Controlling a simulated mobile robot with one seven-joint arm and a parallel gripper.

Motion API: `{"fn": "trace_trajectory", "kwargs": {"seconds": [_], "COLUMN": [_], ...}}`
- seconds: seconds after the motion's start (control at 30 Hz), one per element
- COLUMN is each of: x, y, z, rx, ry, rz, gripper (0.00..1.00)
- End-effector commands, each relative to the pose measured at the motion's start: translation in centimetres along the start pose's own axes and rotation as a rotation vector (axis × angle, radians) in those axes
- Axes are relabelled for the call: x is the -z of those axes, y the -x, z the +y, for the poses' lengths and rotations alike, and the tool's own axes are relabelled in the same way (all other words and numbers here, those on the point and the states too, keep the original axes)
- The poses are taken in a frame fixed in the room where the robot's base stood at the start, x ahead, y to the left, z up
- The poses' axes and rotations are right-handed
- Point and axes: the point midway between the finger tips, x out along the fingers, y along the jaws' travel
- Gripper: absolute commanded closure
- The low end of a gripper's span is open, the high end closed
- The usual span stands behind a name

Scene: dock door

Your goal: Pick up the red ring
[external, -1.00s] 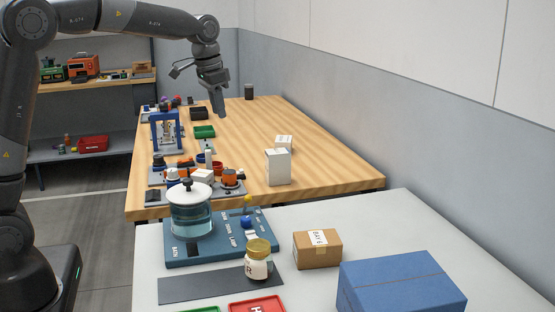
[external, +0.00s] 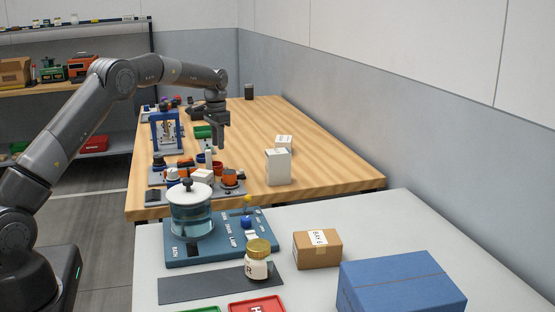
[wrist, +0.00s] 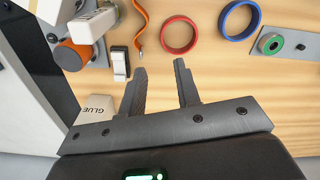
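The red ring (wrist: 179,51) lies flat on the wooden table in the wrist view, at upper middle, beyond my fingertips. I cannot pick it out surely in the external view. In the external view my gripper (external: 217,146) points down above the left part of the wooden table, near the cluttered objects.
A green roll (wrist: 270,44) sits on a grey plate. The wooden table's (external: 320,150) right side is mostly clear.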

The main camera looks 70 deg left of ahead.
Motion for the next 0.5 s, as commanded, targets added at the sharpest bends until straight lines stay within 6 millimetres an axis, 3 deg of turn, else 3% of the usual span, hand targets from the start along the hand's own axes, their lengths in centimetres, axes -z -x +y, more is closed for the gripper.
{"fn": "trace_trajectory", "kwargs": {"seconds": [0.2, 0.5], "x": [-0.1, -0.1], "y": [-3.1, -5.4], "z": [0.0, -0.3], "rx": [-0.001, -0.001], "ry": [0.0, 0.001], "rz": [-0.001, -0.002], "gripper": [0.7, 0.7]}}
